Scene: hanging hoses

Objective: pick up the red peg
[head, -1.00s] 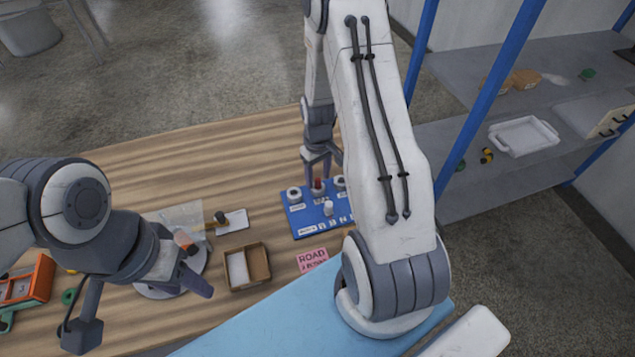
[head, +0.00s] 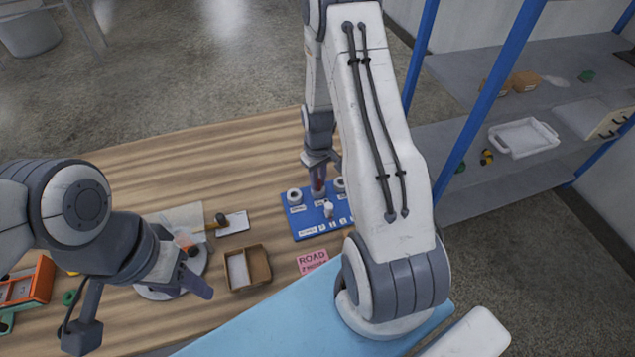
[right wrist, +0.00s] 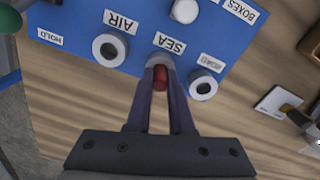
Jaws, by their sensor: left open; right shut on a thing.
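The red peg (right wrist: 160,77) stands in the grey-white ring at the SEA label on the blue board (head: 307,224). My right gripper (right wrist: 161,85) is shut on the peg, with one finger on each side of it. In the head view the right gripper (head: 318,182) is over the back row of the board, and the peg shows only as a small red patch between the fingers. My left gripper (head: 192,268) is open at the left, above a round grey-white base, apart from the board.
Rings at AIR (right wrist: 110,48) and ROAD (right wrist: 202,84) flank the peg. A white peg (head: 328,208) stands nearer the front. The table's far left is clear.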

